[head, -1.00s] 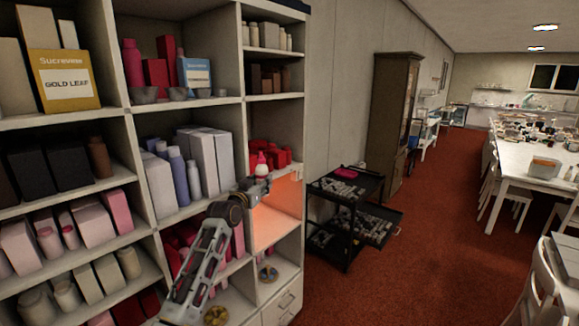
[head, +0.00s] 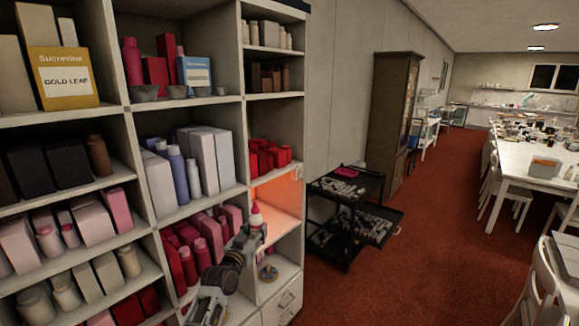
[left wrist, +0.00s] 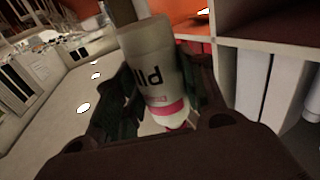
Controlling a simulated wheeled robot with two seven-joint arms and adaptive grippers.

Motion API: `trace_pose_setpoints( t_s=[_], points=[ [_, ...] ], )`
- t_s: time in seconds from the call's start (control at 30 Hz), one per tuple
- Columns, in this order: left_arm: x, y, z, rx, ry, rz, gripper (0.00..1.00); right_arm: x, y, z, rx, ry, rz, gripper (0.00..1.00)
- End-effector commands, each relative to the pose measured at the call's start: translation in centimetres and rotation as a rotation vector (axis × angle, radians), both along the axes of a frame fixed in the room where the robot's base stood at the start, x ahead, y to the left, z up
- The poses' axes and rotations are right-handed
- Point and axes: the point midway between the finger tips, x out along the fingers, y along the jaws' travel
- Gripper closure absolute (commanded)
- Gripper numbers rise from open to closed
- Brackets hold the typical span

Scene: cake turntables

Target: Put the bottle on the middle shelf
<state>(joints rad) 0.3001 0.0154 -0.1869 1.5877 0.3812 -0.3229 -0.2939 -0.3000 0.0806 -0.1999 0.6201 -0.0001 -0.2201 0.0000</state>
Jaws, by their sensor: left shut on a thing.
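The bottle (head: 256,212) is small and whitish with a pink-red top. My left gripper (head: 254,232) is shut on it and holds it upright in the head view, in front of the orange-lit shelf compartment (head: 285,200) of the right column. In the left wrist view the bottle (left wrist: 155,65) sits between the dark fingers, showing black lettering and a pink band. The fingers hide part of its sides. Whether the bottle is inside the compartment's opening or just before it, I cannot tell. My right gripper is not in view.
Pink and red bottles (head: 200,250) crowd the column to the left. A black cart (head: 345,215) stands right of the shelving.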

Motion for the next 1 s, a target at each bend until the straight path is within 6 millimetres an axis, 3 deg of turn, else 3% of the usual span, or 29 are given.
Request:
trace_pose_setpoints(
  t_s=[0.4,1.0],
  points=[
    [-4.8,1.4,-5.1,-0.002,0.003,0.044,0.86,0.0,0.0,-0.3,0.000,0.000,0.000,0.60],
    [-12.2,4.1,-10.9,0.000,0.002,0.124,0.86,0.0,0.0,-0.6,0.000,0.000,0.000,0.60]
  ],
)
